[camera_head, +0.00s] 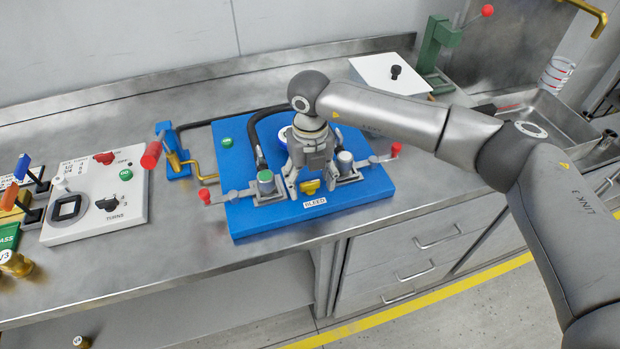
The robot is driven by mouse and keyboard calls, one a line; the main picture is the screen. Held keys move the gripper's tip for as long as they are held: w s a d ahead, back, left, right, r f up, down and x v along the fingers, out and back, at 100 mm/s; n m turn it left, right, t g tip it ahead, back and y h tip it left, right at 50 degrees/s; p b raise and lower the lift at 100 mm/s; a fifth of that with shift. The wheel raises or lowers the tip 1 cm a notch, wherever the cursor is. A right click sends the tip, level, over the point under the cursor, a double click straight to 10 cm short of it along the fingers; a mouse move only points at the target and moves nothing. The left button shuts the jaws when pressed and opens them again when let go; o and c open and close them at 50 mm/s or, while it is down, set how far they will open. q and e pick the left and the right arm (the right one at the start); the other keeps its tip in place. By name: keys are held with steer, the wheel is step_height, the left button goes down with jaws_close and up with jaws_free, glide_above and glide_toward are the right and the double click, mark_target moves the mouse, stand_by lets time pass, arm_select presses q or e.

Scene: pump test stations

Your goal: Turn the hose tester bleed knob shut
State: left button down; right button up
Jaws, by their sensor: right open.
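The hose tester is a blue plate (258,221) on the steel bench, with a white label (314,202) reading BLEED near its front edge. A yellow bleed knob (310,187) sits just behind that label. My right gripper (308,190) points down over the plate, open, with its fingers on either side of the yellow knob. I cannot tell whether the fingers touch it. A gauge behind the gripper is mostly hidden by it. My left gripper is not in view.
Clamps with red-tipped levers (205,197) (396,149) flank the gripper closely. A black hose loops behind it. A white control panel (85,225) stands at left, a white box (378,72) and green press (436,45) at the back.

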mark_target(310, 182)
step_height(310, 182, up, 12)
stand_by(0.6)
